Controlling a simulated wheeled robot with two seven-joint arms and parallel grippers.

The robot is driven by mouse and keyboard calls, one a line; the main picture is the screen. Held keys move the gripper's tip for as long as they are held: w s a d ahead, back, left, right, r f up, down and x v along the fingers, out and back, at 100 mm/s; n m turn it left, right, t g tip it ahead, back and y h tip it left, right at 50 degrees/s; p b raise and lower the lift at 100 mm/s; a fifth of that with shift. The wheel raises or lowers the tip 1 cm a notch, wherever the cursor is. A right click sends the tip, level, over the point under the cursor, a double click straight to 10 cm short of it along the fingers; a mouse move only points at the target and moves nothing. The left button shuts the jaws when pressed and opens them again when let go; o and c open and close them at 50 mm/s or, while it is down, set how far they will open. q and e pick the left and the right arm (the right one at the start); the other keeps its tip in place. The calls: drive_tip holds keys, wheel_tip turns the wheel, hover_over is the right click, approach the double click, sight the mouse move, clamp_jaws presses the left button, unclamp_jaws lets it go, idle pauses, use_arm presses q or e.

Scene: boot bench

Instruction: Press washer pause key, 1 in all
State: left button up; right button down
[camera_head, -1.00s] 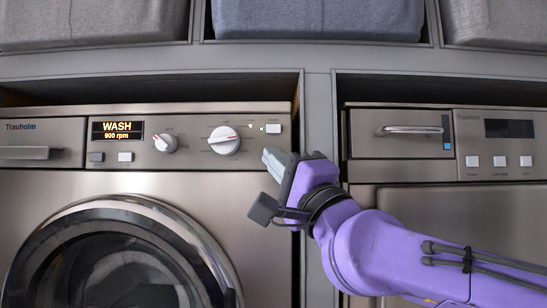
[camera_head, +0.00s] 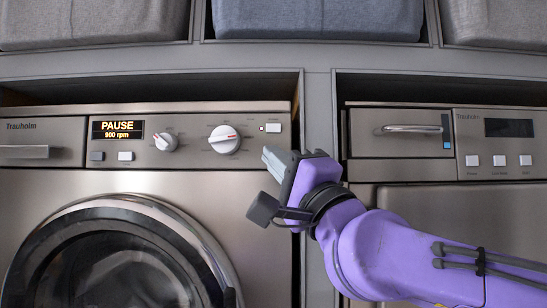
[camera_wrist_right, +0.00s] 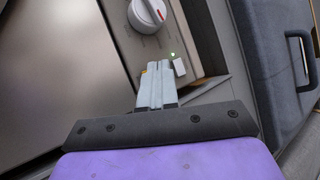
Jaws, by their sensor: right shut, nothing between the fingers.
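The washer (camera_head: 240,180) on the left has a display (camera_head: 117,130) that reads PAUSE, 900 rpm. Its panel bears a small white key (camera_head: 273,128) at the right end, two knobs, and two small keys under the display. My right gripper (camera_head: 270,156) is shut and empty, its fingertips just below the right-end key in the head view. In the right wrist view the shut fingers (camera_wrist_right: 157,72) point at the panel, beside the white key (camera_wrist_right: 179,67) and a green light (camera_wrist_right: 173,55). Whether they touch the panel I cannot tell. My left gripper is not in view.
A second machine (camera_head: 400,160) with a handle, dark display and three white keys stands on the right. A grey post (camera_head: 319,110) separates the two bays. Grey bins (camera_head: 318,18) sit on the shelf above. The washer's round door (camera_head: 120,260) is shut.

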drive_tip(key=s+b, duration=0.1)
drive_tip(key=s, duration=0.4)
idle(1.0)
